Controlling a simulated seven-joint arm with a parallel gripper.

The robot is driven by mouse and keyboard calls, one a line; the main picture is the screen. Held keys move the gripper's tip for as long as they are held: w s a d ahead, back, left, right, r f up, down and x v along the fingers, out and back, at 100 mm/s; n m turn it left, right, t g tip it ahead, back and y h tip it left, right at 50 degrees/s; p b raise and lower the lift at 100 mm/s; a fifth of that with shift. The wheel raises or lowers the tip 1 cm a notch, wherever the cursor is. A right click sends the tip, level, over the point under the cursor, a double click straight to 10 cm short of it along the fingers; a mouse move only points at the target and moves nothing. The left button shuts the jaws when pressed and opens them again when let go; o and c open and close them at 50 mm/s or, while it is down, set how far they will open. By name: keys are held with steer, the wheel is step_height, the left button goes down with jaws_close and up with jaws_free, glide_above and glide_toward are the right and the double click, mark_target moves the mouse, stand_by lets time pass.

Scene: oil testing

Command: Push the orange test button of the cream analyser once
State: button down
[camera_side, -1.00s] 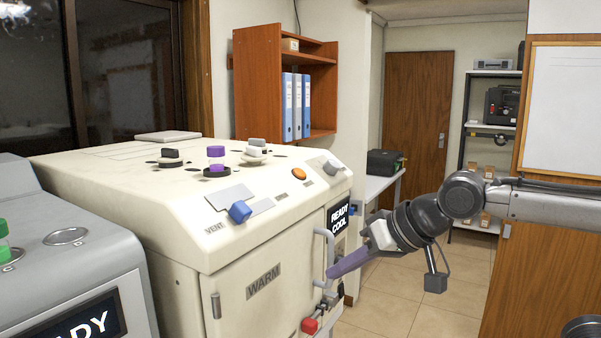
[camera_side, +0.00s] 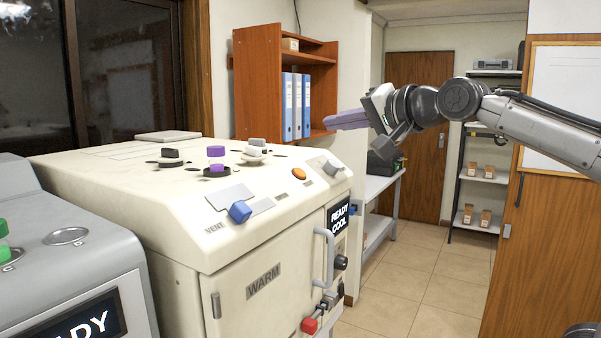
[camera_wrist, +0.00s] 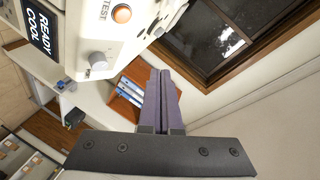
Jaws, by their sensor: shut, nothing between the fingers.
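The cream analyser (camera_side: 130,196) fills the left and middle of the side view. Its orange test button (camera_side: 299,174) is on the sloping top panel, near the right end. In the wrist view the orange button (camera_wrist: 122,14) shows at the top, beside the word TEST. My gripper (camera_side: 330,122) has purple fingers, shut and empty, pointing left. In the side view it is above and to the right of the button, clear of the analyser. In the wrist view the fingertips (camera_wrist: 160,74) lie below and right of the button, apart from it.
A grey knob (camera_side: 332,167) stands right of the button, and a blue switch (camera_side: 239,211) lies to its left. Cups with black, purple and white parts stand on the analyser top. A wooden shelf (camera_side: 256,80) with blue binders is behind. A door handle (camera_side: 326,256) sticks out in front.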

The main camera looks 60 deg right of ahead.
mark_target(300, 172)
steer(key=shift+w+f, duration=0.85)
steer(key=shift+f, duration=0.35)
steer(key=shift+w+f, duration=0.8)
steer(key=shift+f, duration=0.45)
steer(key=shift+w+f, duration=0.85)
steer(key=shift+f, duration=0.35)
steer(key=shift+w+f, duration=0.25)
steer(key=shift+f, duration=0.05)
steer(key=shift+w+f, duration=0.25)
steer(key=shift+f, duration=0.15)
stand_by(0.4)
steer(key=shift+s+r, duration=0.45)
steer(key=shift+r, duration=0.2)
